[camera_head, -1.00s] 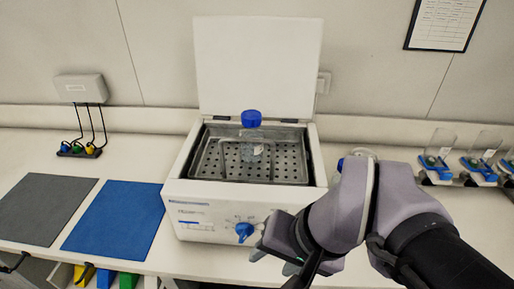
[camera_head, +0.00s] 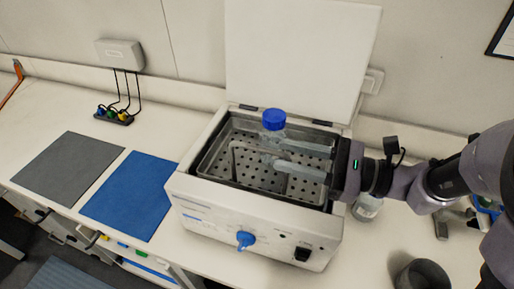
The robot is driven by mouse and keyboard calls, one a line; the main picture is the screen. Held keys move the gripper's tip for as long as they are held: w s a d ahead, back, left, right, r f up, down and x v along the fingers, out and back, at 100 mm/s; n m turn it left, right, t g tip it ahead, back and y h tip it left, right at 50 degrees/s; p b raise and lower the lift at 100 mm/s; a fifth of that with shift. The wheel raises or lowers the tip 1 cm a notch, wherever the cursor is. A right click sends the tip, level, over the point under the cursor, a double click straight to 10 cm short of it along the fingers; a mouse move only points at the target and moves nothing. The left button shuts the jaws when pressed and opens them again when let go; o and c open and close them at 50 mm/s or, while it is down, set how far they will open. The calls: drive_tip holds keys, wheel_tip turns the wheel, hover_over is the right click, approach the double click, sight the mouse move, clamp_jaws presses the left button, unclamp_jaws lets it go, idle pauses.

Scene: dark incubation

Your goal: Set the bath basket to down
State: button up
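The white water bath (camera_head: 215,212) stands on the bench with its lid (camera_head: 300,60) up. Inside is the perforated metal bath basket (camera_head: 222,172), with a thin wire handle across it. I cannot tell the basket's exact height in the tank. A clear bottle with a blue cap (camera_head: 274,119) stands upright in it. My gripper (camera_head: 273,152) reaches in from the right over the bath. Its two long grey fingers are apart, with their tips close to the bottle and the handle. I cannot tell whether they touch either. The fingers hide part of the basket.
The bath's front has a blue knob (camera_head: 245,240) and a black switch (camera_head: 302,254). A second bottle (camera_head: 367,207) stands right of the bath, below my arm. A dark cup (camera_head: 422,277) is at the front right. Blue (camera_head: 130,195) and grey (camera_head: 68,168) mats lie left.

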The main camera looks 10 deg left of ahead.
sight(256, 149)
drive_tip(key=a, duration=0.7)
drive_tip(key=shift+w+a+b, duration=0.2)
drive_tip(key=shift+w+b, duration=0.1)
drive_tip(key=shift+c, duration=0.3)
clamp_jaws()
idle(0.7)
